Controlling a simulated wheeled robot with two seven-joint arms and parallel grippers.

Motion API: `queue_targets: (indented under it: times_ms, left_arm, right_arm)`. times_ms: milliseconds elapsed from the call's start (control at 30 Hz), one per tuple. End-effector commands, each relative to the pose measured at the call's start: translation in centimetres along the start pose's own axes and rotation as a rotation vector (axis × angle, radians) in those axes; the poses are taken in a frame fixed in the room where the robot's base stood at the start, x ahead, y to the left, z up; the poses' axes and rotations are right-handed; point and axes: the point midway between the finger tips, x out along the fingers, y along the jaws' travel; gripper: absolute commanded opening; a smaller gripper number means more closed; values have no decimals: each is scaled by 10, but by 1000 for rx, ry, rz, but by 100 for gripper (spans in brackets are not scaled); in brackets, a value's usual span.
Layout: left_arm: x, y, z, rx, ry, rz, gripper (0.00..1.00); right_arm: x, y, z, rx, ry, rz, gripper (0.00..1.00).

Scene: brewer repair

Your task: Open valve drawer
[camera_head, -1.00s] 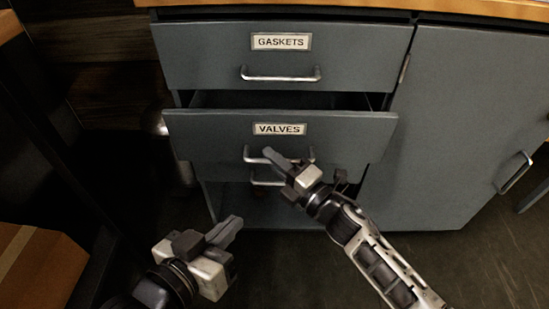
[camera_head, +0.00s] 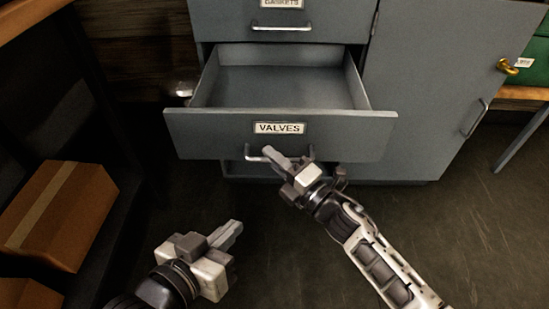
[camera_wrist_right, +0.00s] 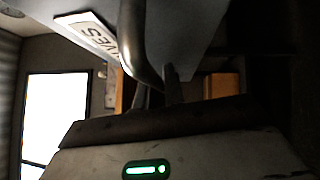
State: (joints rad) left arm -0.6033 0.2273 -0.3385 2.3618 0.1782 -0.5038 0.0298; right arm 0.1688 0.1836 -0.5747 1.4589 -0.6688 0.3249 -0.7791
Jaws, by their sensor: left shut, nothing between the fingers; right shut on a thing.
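The valve drawer (camera_head: 210,137), a grey drawer labelled VALVES (camera_head: 279,128), is pulled well out of the cabinet; the part of its inside that shows is empty. My right gripper (camera_head: 278,160) is shut on the drawer's bar handle (camera_head: 256,157) below the label. In the right wrist view the handle (camera_wrist_right: 134,45) runs down to my fingers (camera_wrist_right: 172,88), and part of the label (camera_wrist_right: 90,33) shows. My left gripper (camera_head: 232,232) is shut and empty, low at the left, apart from the drawer.
The GASKETS drawer (camera_head: 330,27) above is shut. A grey cabinet door (camera_head: 425,90) with a handle is shut at the right. Cardboard boxes (camera_head: 85,205) stand on a dark shelf at the left. A green thing (camera_head: 535,65) sits at the far right. The floor in front is clear.

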Motion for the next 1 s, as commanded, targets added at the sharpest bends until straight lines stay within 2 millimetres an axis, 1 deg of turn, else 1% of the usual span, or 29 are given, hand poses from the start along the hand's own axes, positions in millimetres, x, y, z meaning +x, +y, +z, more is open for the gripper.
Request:
queue_targets:
  times_ms: [200,233,267,300,667,767,867,967,1000]
  left_arm:
    - [0,-1,-3,2,8,-1,0]
    - [0,-1,-4,2,9,-1,0]
    - [0,-1,-4,2,10,-1,0]
    - [0,-1,-4,2,11,-1,0]
    - [0,0,-5,2,14,0,0]
    - [0,0,-6,2,14,0,0]
    - [-1,0,-8,3,11,-1,0]
    - [-1,0,-8,3,0,-2,0]
    - [-1,0,-6,2,-7,-4,0]
  right_arm:
    - [0,0,2,-2,-2,-1,0]
    - [0,0,2,-2,-2,-1,14]
    - [0,0,2,-2,-2,-1,22]
    - [0,0,2,-2,-2,-1,33]
    - [0,0,1,-1,-1,0,33]
    - [-3,0,1,-1,-1,-1,33]
    - [-13,0,1,1,-2,-3,33]
    - [-31,0,1,-1,-1,-5,33]
    - [-40,0,1,0,-2,-5,33]
